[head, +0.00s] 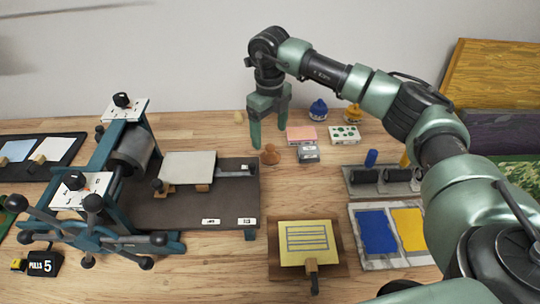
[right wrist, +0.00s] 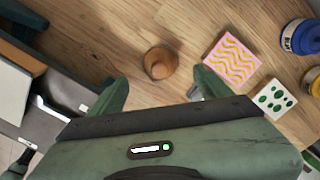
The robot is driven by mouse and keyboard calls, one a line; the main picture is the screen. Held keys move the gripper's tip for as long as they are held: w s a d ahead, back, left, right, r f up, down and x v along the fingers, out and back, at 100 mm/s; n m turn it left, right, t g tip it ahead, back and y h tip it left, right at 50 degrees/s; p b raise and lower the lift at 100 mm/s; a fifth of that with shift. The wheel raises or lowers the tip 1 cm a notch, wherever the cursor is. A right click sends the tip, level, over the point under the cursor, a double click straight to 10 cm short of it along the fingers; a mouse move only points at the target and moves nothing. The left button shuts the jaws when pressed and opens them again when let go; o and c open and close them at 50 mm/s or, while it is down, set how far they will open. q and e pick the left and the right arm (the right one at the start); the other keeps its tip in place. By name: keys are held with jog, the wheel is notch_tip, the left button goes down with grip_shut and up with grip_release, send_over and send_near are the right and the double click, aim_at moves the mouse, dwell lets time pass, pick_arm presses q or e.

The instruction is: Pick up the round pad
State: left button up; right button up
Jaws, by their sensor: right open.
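A small brown round pad with a knob-like top (head: 270,155) stands on the wooden table, just right of the press bed. It also shows in the right wrist view (right wrist: 160,64), ahead of the fingers and roughly midway between them. My right gripper (head: 269,127) is open and empty, pointing down above and behind the pad. In the right wrist view its two green fingers (right wrist: 160,88) are spread wide, with the pad apart from both. My left gripper is not in view.
A press (head: 125,150) with a dark bed stands left of the pad. A pink patterned block (head: 301,135), a grey block (head: 308,154) and a green-dotted block (head: 345,134) lie to its right. Blue and yellow jars (head: 318,110) stand behind. A yellow plate (head: 306,242) lies in front.

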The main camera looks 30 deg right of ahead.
aim_at(271, 146)
jog(key=f+p, duration=0.2)
jog(key=f, duration=0.4)
jog(key=shift+s+f, duration=0.2)
jog(key=shift+w+f, duration=0.1)
jog(key=shift+f, duration=0.25)
jog(key=c, duration=1.5)
jog(key=shift+c, duration=0.2)
jog(key=shift+r, duration=0.1)
notch_tip(271, 146, up, 20)
jog(key=b, duration=0.3)
jog(key=o, duration=0.8)
grip_shut()
